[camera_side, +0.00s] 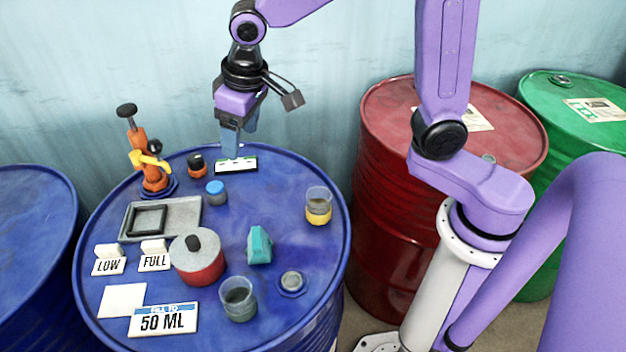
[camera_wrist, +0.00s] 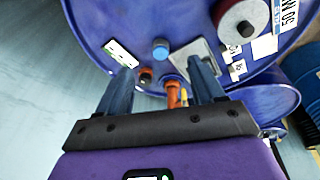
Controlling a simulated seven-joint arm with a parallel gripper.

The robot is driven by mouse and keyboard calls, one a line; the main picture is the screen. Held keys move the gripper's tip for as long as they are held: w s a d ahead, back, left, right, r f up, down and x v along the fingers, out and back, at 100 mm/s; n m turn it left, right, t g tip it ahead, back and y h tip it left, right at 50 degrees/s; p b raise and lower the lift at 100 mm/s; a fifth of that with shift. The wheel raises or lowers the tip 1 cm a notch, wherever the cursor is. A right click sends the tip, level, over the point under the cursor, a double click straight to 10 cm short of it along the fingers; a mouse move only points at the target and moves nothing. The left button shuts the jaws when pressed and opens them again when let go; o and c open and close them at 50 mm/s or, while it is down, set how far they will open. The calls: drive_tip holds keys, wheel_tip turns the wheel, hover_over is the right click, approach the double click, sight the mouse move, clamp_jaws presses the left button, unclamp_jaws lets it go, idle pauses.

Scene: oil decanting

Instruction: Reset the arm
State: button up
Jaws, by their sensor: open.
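My gripper (camera_side: 232,143) is above the far edge of the blue drum top (camera_side: 228,278). In the wrist view my gripper (camera_wrist: 160,75) shows its two fingers spread apart with nothing held between them.
On the drum stand an orange stand (camera_side: 150,165), a blue-capped jar (camera_side: 215,192), a red pot (camera_side: 198,258), a teal block (camera_side: 259,245), a beaker of yellow liquid (camera_side: 318,206) and another beaker (camera_side: 238,299). Red (camera_side: 385,200) and green (camera_side: 550,150) drums stand right.

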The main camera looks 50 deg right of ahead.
drive_tip(key=s+d+f+n+g, duration=0.1)
drive_tip(key=s+d+n, duration=0.3)
drive_tip(key=s, duration=0.8)
drive_tip(key=s+d+f+n+g, duration=0.1)
drive_tip(key=s+d+n, duration=0.3)
drive_tip(key=s, duration=0.9)
drive_tip(key=d+f, duration=0.1)
drive_tip(key=d, duration=0.2)
drive_tip(key=shift+d+n+g, duration=0.25)
drive_tip(key=shift+n+g, duration=0.05)
drive_tip(key=shift+w, duration=0.1)
